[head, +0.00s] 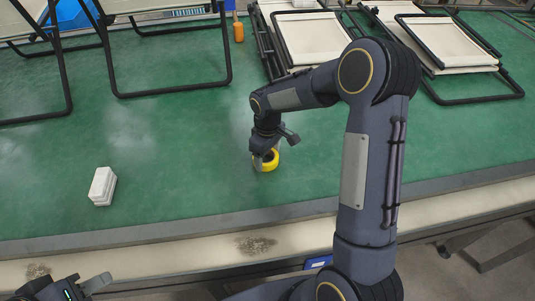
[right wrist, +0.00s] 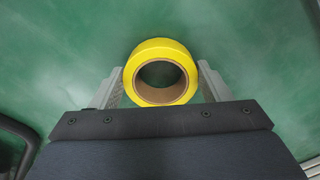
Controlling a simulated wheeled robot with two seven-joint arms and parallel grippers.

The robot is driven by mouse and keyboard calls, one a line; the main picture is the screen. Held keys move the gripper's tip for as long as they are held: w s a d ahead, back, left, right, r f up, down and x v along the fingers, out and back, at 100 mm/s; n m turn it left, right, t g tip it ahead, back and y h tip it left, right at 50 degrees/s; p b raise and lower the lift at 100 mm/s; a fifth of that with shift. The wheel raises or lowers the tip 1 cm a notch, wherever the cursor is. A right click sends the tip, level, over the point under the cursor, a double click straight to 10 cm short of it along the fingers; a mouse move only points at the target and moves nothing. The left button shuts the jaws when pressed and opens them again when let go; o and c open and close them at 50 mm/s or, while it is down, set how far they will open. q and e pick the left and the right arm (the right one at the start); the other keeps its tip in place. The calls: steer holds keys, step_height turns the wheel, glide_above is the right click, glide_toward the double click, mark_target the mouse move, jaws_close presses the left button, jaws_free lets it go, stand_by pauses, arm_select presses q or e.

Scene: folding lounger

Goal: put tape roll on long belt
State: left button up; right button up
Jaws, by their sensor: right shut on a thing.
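The yellow tape roll (head: 271,161) is at the middle of the green surface in the head view. In the right wrist view the tape roll (right wrist: 160,46) shows its brown core, between the two fingers. My right gripper (head: 262,157) is shut on the tape roll, one finger on each side; whether the roll still touches the surface is unclear. A long cream belt-like strip (head: 180,254) with dark stains runs along the green surface's front edge. My left gripper (head: 88,286) is at the bottom left, partly cut off, and its opening is unclear.
A white box-like block (head: 103,187) lies on the green surface (head: 190,150) at left. Folding lounger frames (head: 312,38) lie along the back. An orange bottle (head: 238,28) stands there too. The green surface between the block and roll is clear.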

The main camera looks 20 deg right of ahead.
steer(key=shift+f, duration=0.15)
steer(key=o, duration=1)
steer(key=shift+c, duration=0.2)
